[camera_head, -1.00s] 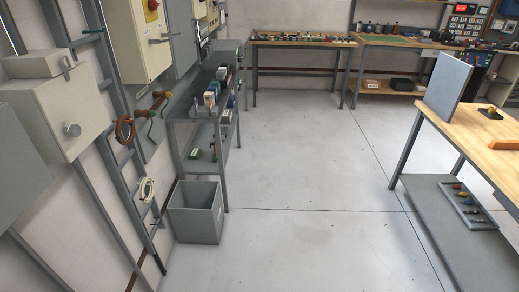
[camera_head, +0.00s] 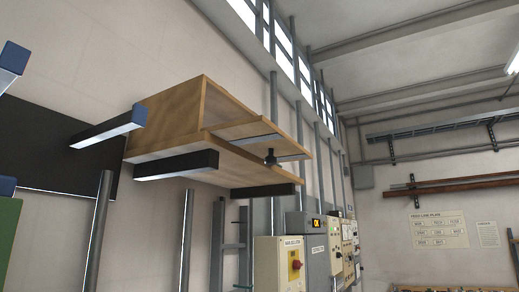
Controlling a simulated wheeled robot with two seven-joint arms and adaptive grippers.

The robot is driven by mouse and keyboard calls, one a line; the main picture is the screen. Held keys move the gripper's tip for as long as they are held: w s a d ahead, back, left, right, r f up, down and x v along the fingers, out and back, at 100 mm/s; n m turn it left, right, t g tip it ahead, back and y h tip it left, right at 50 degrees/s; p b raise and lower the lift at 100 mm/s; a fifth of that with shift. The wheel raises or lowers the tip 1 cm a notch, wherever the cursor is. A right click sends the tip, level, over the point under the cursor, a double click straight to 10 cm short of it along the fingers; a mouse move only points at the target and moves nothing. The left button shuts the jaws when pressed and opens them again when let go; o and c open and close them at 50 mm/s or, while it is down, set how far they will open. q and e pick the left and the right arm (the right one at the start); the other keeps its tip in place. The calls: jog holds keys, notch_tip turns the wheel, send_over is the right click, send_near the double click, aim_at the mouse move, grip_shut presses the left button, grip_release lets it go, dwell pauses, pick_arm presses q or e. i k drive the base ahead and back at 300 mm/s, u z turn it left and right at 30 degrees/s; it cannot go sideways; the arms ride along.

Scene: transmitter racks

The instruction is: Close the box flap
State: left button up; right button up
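A light wooden box (camera_head: 165,119) sits high against the wall in the head view, on dark horizontal bars. I see it from below. Its near front is open, and its inside (camera_head: 228,108) partly shows. A wooden flap (camera_head: 246,130) stands out from the opening at a slant, apart from the top edge. A small black knob (camera_head: 270,158) shows beside the flap's dark-edged underside; I cannot tell which panel it is fixed to. Neither of my grippers is in view.
Dark support bars (camera_head: 177,165) run under the box, and blue-ended bars (camera_head: 110,128) jut out at the left. Grey uprights (camera_head: 98,230) stand below. Cream control cabinets (camera_head: 280,262) line the wall at lower right. The space right of the box looks clear.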

aim_at(257, 135)
jog(key=k, duration=0.6)
jog(key=z, duration=0.35)
jog(key=i, duration=1.6)
jog(key=u, duration=0.55)
